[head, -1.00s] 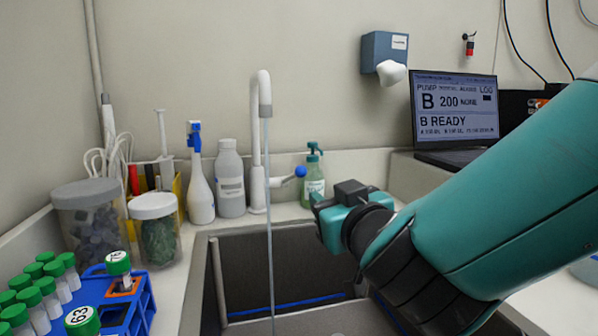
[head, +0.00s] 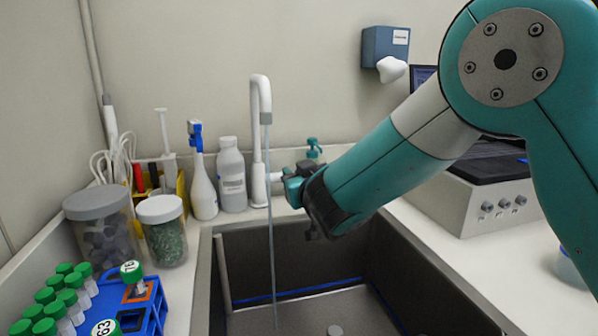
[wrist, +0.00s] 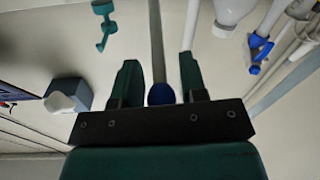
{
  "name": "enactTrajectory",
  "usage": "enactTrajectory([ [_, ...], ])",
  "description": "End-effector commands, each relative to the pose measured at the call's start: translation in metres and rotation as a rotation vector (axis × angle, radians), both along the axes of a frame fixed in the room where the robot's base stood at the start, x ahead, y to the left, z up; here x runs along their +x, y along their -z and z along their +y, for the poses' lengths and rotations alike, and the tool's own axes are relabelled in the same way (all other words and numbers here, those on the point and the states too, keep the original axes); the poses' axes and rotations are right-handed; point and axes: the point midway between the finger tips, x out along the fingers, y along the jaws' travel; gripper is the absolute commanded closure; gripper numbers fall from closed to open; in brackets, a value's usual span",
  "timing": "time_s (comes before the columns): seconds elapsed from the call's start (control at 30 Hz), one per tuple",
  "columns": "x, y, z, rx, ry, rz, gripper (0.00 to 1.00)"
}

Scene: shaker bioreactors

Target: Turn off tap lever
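The white tap (head: 258,140) stands behind the sink, and a thin stream of water (head: 271,230) runs from its spout. Its lever shows only as a short white stub (head: 276,177) in the head view; my gripper (head: 290,188) hides the rest. In the wrist view, the lever's grey-looking rod (wrist: 156,40) and blue ball end (wrist: 160,94) lie between the two fingers of my gripper (wrist: 158,72). The fingers are open, with a visible gap on each side of the ball.
The sink (head: 212,285) lies below my arm. A grey bottle (head: 231,178) and a spray bottle (head: 202,190) stand left of the tap. A blue tube rack (head: 150,312) is front left.

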Motion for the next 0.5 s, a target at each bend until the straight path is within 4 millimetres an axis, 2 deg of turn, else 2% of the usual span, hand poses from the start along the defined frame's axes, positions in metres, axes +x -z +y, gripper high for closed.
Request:
enactTrajectory([
  [0.17,-0.0002,0.0001,-0.0001,0.0,0.0,0.0,0.63],
  [0.3,-0.0003,0.0,-0.0002,0.001,0.0,0.0,0.95],
  [0.33,-0.0004,0.0,-0.0002,0.001,0.0,0.0,1.0],
  [0.5,0.0004,-0.0039,-0.0003,0.0,0.001,0.008,1.0],
])
